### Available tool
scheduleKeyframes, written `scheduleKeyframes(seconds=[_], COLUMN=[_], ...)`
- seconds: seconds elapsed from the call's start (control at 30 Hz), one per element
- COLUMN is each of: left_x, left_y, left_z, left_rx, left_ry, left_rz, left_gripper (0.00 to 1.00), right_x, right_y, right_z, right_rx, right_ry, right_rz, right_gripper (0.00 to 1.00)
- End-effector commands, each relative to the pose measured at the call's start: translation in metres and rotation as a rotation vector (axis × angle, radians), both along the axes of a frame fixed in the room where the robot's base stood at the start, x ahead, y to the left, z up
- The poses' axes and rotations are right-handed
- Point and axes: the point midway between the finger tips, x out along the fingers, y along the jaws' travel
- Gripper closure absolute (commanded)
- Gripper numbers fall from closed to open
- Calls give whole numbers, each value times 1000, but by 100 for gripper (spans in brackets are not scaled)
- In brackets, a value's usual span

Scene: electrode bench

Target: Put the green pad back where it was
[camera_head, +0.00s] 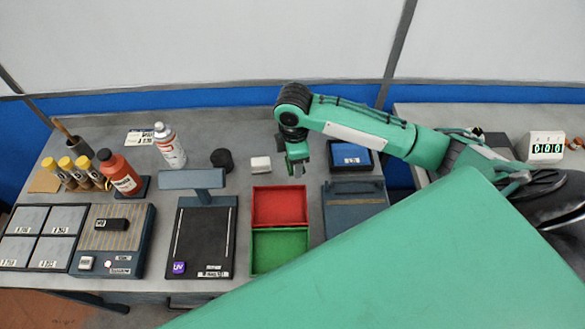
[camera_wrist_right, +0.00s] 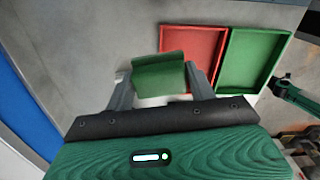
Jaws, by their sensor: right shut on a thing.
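My right gripper (camera_head: 297,165) hangs over the back middle of the bench, just behind the red tray (camera_head: 279,222). In the right wrist view my right gripper (camera_wrist_right: 160,88) is shut on the green pad (camera_wrist_right: 158,72), which sits between its two fingers. The pad looks like a small green piece with a bent upper edge. In the head view I cannot make out the pad, as the gripper hides it. The green tray (camera_head: 280,270) stands in front of the red one and looks empty. My left gripper is not in view.
The lamp stand (camera_head: 192,181) and bottles (camera_head: 121,173) are further left.

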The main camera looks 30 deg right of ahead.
Motion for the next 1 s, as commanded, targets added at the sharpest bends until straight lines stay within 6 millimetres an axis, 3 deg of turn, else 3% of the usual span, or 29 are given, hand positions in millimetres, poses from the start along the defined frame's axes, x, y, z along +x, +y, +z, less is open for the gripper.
scheduleKeyframes(seconds=[1.0], left_x=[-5], left_y=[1], left_z=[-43], left_rx=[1], left_ry=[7], left_rz=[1], left_gripper=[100], right_x=[69], right_y=[-31], right_z=[63], right_rx=[13], right_ry=[13], right_rz=[1544], right_gripper=[66])
